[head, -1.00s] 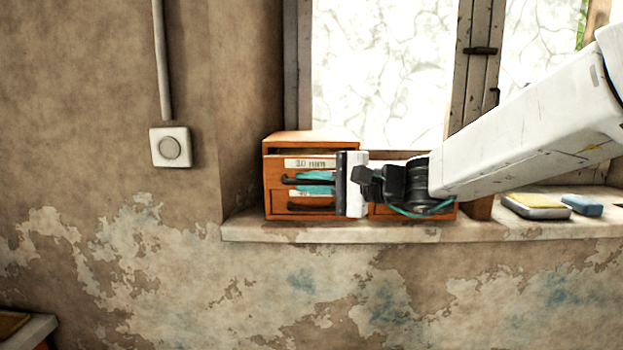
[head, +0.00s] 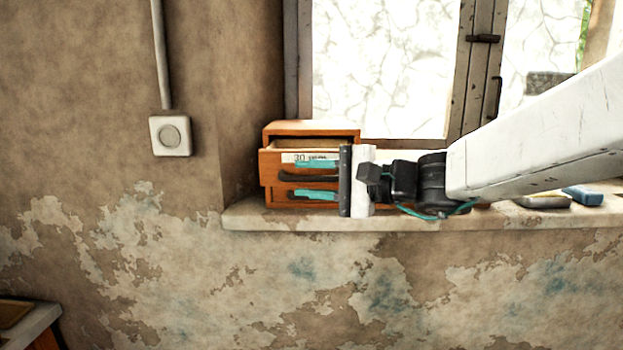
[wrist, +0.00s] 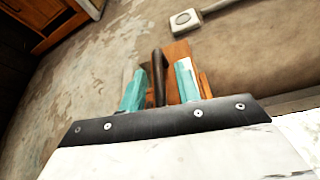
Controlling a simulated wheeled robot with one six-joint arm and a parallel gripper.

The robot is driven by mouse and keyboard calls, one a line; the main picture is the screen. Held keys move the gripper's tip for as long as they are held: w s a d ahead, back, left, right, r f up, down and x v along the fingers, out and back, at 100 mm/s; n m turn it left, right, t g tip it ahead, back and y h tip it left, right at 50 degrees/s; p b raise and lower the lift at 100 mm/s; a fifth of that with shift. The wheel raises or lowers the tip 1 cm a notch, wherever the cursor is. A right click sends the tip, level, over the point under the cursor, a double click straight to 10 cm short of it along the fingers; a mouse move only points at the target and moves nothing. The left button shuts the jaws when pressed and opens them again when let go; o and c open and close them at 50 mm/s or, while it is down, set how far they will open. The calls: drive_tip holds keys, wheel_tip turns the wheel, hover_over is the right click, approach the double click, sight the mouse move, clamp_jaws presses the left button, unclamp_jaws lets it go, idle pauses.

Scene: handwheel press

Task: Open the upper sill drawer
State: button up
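The small orange-brown wooden drawer cabinet (head: 325,128) stands on the window sill. Its upper drawer (head: 268,166), with a "30 mm" label, stands partly out, and a strip of its inside shows below the cabinet top. My gripper (head: 316,178) is open, one teal finger above and one below the dark upper handle (head: 292,178). In the wrist view the handle (wrist: 158,78) lies between the spread fingers (wrist: 160,88), with a gap at least on the right finger's side. The lower drawer is mostly hidden behind the upper drawer and my gripper.
The sill (head: 255,214) runs along under the window. A blue block (head: 582,195) and a yellow-topped grey item (head: 542,200) lie on it at the right. A wall switch (head: 170,136) is at the left. The wall below the sill is clear.

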drive_tip(key=shift+d, duration=0.1)
drive_tip(key=v, duration=0.7)
drive_tip(key=shift+s+d, duration=0.15)
drive_tip(key=shift+d, duration=0.1)
